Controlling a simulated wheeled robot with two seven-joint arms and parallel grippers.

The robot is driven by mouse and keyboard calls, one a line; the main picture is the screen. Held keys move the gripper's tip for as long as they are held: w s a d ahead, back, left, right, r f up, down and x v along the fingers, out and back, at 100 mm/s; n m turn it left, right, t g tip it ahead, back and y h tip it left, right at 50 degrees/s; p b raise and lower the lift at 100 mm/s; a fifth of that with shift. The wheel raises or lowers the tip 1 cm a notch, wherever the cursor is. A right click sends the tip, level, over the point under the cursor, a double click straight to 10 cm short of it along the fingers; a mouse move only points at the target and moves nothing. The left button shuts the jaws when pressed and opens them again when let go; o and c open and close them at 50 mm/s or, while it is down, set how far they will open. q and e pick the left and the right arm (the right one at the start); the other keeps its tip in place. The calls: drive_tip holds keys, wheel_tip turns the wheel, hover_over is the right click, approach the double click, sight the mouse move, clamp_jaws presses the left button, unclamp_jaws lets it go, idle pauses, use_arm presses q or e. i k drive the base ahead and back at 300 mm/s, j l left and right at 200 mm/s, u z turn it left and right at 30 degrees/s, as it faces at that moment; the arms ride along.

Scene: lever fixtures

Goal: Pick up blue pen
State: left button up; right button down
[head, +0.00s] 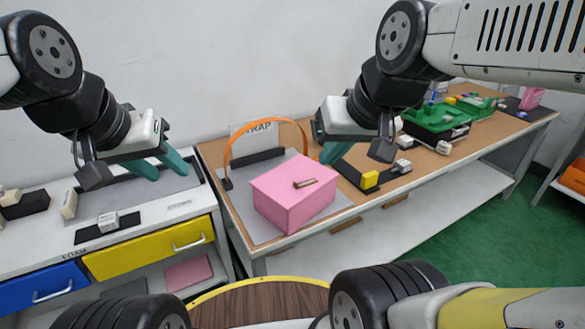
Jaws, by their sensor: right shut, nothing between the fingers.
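I cannot make out a blue pen in the head view. My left gripper (169,175) hangs over the left bench, above its grey mat (135,195). Its two teal fingers are spread apart with nothing seen between them. My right gripper (326,158) is above the wooden bench, behind and right of the pink box (290,205). Its teal fingers are shut and hold nothing. The wrist and gripper hide part of the bench behind them.
An orange strap (265,130) arches behind the pink box, near a strap sign. Green trays (435,118) stand further right. The left bench has a yellow drawer (150,248) and a blue drawer (45,287).

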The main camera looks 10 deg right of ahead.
sight(433, 98)
drive_tip(key=i+l+z, duration=0.3)
drive_tip(key=l, duration=0.5)
drive_tip(key=i+l+z, duration=0.25)
drive_tip(key=i+l, duration=0.35)
drive_tip(key=l, duration=0.15)
drive_tip(key=i+l+z, duration=0.3)
drive_tip(key=i+l, duration=0.25)
drive_tip(key=u, duration=2.15)
drive_tip(key=z, duration=1.95)
drive_tip(key=l+z, duration=0.15)
drive_tip(key=i, duration=0.05)
